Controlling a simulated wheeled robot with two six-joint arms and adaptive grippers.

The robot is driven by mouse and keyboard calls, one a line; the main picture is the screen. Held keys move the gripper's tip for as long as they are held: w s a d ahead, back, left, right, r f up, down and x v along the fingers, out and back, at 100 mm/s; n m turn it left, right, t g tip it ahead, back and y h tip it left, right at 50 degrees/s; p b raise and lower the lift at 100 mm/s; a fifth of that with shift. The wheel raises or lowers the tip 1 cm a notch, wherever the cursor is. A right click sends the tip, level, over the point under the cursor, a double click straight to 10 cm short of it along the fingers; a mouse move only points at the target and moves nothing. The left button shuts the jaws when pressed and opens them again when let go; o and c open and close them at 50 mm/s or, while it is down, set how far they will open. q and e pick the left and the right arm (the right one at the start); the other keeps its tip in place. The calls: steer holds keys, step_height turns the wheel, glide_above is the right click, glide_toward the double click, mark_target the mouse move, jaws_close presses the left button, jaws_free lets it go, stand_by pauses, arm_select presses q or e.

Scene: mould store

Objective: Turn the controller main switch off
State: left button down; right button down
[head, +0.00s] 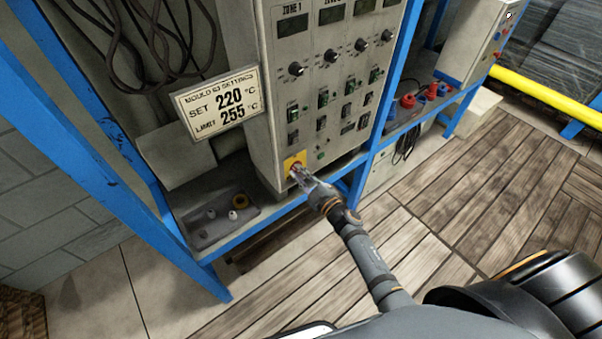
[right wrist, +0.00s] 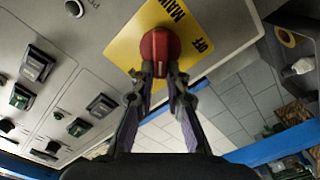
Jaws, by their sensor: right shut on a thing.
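The controller (head: 262,95) is a tall light-grey cabinet on the blue rack. Its main switch is a red knob (right wrist: 160,50) on a yellow plate (head: 290,160) low on the front panel. In the right wrist view the yellow plate (right wrist: 128,42) carries the words MAIN and OFF, partly covered by the knob. My right gripper (head: 299,175) reaches the switch from the front, and its two fingers (right wrist: 163,75) are shut on the knob's sides. Which mark the knob points to I cannot tell. My left gripper is not in view.
Above the switch are rows of rocker switches (head: 322,124), round dials (head: 331,56) and displays. A settings sign (head: 219,103) hangs at the cabinet's left. A grey tray (head: 215,228) with small parts sits on the lower shelf. Blue rack posts (head: 75,150) stand close by; wooden floor in front is clear.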

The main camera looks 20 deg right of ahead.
steer(key=shift+s+a+f+n+b, duration=0.1)
steer(key=shift+f+n+b, duration=0.3)
steer(key=shift+n, duration=1.05)
steer(key=shift+a+f+n+b, duration=0.1)
steer(key=shift+n+b, duration=0.5)
steer(key=shift+n, duration=0.8)
steer(key=shift+s+a+f+n+b, duration=0.1)
steer(key=shift+f+n+b, duration=0.3)
steer(key=shift+n, duration=1.05)
steer(key=shift+r, duration=0.15)
steer(key=c, duration=1.3)
jaws_free()
steer(key=shift+w, duration=0.1)
steer(key=shift+c, duration=0.2)
steer(key=v, duration=1.2)
